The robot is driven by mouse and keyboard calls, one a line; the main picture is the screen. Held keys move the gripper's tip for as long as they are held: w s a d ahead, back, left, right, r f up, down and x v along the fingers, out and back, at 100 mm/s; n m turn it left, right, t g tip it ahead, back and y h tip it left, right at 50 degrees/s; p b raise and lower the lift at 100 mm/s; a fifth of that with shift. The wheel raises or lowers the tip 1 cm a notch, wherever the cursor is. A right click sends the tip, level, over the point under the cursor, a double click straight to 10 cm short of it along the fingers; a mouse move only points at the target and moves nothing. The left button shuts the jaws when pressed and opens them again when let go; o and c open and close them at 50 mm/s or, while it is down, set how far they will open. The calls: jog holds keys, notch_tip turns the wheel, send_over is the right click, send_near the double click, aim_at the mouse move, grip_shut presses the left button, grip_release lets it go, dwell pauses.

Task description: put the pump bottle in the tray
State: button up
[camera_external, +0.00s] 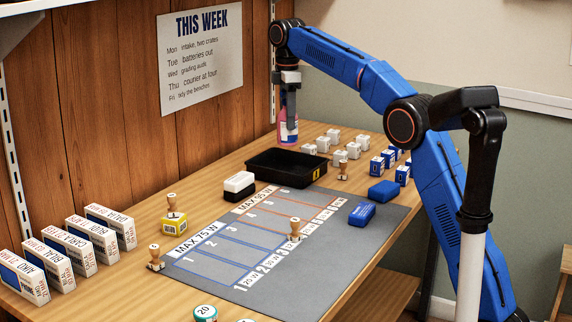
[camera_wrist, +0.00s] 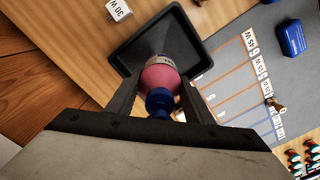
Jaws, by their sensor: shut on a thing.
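The pump bottle (camera_external: 287,133) is pink with a blue pump top, and hangs below my gripper (camera_external: 289,100) in the external view. My gripper is shut on it. In the wrist view the bottle (camera_wrist: 160,77) lies between the two fingers, its blue top (camera_wrist: 160,103) toward the palm. The tray (camera_external: 265,171) is black, shallow and empty as far as I can see. It stands on the bench below the bottle. In the wrist view the tray (camera_wrist: 188,47) lies behind the bottle, which hides part of its floor. The bottle's base appears above the tray, apart from it.
Several white blocks (camera_external: 333,134) stand behind and right of the tray, with several blue-and-white boxes (camera_external: 377,165) further right. A white-and-black block (camera_external: 239,183) is close to the tray's left. A grey marked mat (camera_external: 340,230) lies in front. Wooden-handled stamps (camera_external: 295,228) stand about.

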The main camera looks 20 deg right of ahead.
aim_at(288, 145)
jog(key=shift+f, duration=4.65)
jog(key=shift+f, duration=0.1)
jog(key=o, duration=1.2)
jog(key=shift+o, duration=0.2)
notch_tip(288, 145, up, 12)
jog(key=shift+f, duration=0.2)
jog(key=shift+r, duration=0.3)
